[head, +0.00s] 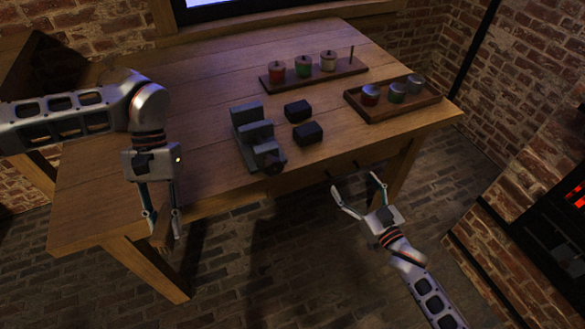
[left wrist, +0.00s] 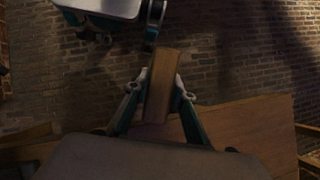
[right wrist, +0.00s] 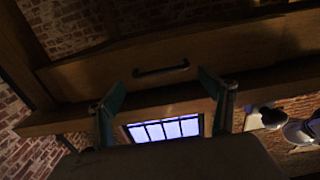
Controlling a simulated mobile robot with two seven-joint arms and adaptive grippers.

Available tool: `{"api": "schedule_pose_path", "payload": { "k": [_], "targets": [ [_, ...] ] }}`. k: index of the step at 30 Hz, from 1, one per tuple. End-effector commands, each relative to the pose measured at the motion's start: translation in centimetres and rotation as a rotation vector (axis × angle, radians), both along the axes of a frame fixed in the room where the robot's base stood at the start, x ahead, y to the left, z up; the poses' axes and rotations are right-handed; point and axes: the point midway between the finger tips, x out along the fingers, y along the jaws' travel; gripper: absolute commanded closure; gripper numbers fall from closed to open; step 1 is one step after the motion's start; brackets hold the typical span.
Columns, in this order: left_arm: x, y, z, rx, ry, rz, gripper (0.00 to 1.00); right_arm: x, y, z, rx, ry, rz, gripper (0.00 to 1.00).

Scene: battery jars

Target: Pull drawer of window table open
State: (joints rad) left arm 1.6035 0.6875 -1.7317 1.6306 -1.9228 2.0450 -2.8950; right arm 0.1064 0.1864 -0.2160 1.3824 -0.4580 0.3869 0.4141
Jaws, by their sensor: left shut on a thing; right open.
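The window table (head: 200,75) is a wooden table under a window. A dark bar handle (right wrist: 162,70) sits on its wooden front (right wrist: 90,75) in the right wrist view. My right gripper (head: 353,183) is open in front of the table's front edge. Its two fingers stand on either side of the handle in the right wrist view, not closed on it. The drawer's outline is not clear, and no gap shows. My left gripper (head: 162,212) is shut on a wooden block (left wrist: 161,85), held just off the table's front left edge. The block also shows in the head view (head: 162,233).
On the table are a rack of capped jars (head: 318,76), a wooden tray with jars (head: 415,104), a grey stepped stand (head: 252,128) and two black blocks (head: 298,109) (head: 308,132). A stove-like unit (head: 550,230) stands right. Brick floor in front is open.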

Motion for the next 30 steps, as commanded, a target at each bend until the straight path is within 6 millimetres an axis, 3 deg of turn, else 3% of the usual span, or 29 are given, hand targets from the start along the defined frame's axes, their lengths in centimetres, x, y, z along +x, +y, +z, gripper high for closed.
{"api": "schedule_pose_path", "payload": {
  "k": [3, 9, 21, 27, 30],
  "targets": [
    [-0.2, 0.0, -0.9, 0.0, 0.012, 0.0, 0.96, 2.0, 0.8, -0.3, -0.001, 0.003, -0.001, 0.19],
    [-0.3, 0.0, -1.6, 0.0, 0.022, 0.0, 0.96, 4.1, 1.5, -0.2, 0.0, 0.002, -0.001, 0.19],
    [-0.3, 0.0, -1.7, 0.0, 0.023, 0.0, 0.96, 4.7, 1.8, -0.1, -0.001, 0.002, 0.0, 0.19],
    [-0.3, 0.0, -1.7, 0.0, 0.023, 0.0, 0.96, 4.7, 1.7, -0.1, -0.002, 0.002, -0.001, 0.63],
    [-0.3, 0.0, -1.7, 0.0, 0.022, 0.0, 0.96, 4.7, 1.7, -0.1, -0.002, 0.002, -0.001, 0.63]
  ]
}}
